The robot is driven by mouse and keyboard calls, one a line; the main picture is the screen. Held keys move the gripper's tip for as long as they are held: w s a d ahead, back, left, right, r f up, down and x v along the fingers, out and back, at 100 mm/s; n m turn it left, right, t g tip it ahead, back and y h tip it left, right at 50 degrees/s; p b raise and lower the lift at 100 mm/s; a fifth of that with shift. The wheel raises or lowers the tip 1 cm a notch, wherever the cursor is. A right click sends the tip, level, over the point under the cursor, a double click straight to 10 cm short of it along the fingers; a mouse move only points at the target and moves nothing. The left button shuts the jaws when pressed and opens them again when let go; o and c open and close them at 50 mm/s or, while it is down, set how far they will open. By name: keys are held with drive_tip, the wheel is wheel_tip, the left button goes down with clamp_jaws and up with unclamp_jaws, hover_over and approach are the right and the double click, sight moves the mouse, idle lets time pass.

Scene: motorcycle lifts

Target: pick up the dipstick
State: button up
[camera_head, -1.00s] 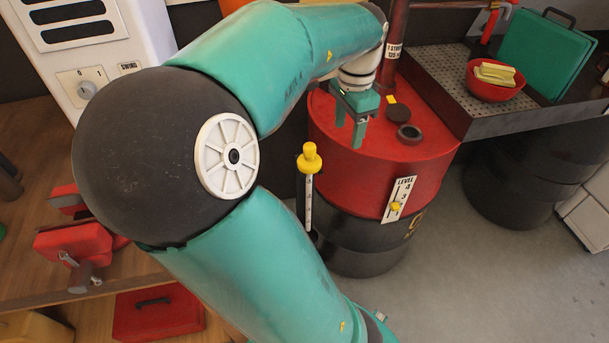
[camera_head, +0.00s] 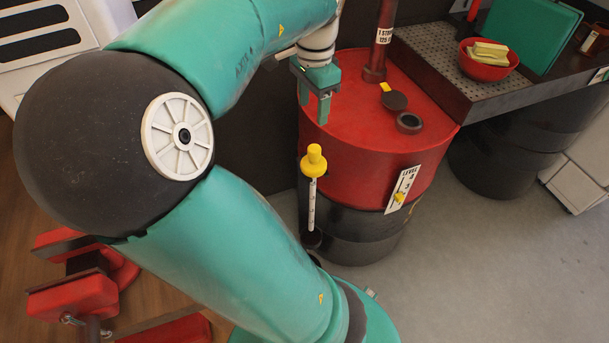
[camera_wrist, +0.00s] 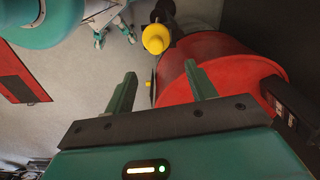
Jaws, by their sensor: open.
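The dipstick (camera_head: 312,190) stands upright beside the red-topped drum in the head view. It has a yellow knob on top and a pale, marked rod; its lower end sits in a dark holder. In the wrist view its yellow knob (camera_wrist: 156,39) shows beyond the fingertips, near the upper middle. My gripper (camera_head: 313,110) is open and empty. It hangs above the near left edge of the drum top, higher than the knob and apart from it. In the wrist view my two green fingers (camera_wrist: 160,78) stand wide apart.
The drum (camera_head: 365,120) has a red top with an open bung (camera_head: 409,123), a dark cap and a level label (camera_head: 403,190). A perforated tray holds a red bowl (camera_head: 487,62) at the upper right. A red vise (camera_head: 75,290) sits at lower left. Grey floor is clear at lower right.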

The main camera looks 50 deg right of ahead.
hover_over(314, 147)
wheel_tip(314, 147, down, 8)
drive_tip(key=shift+w+r, duration=0.1)
drive_tip(key=f, duration=0.4)
drive_tip(key=shift+s, duration=0.35)
drive_tip(key=shift+w+f, duration=0.1)
drive_tip(key=shift+f, duration=0.85)
drive_tip(key=shift+w, duration=0.1)
clamp_jaws()
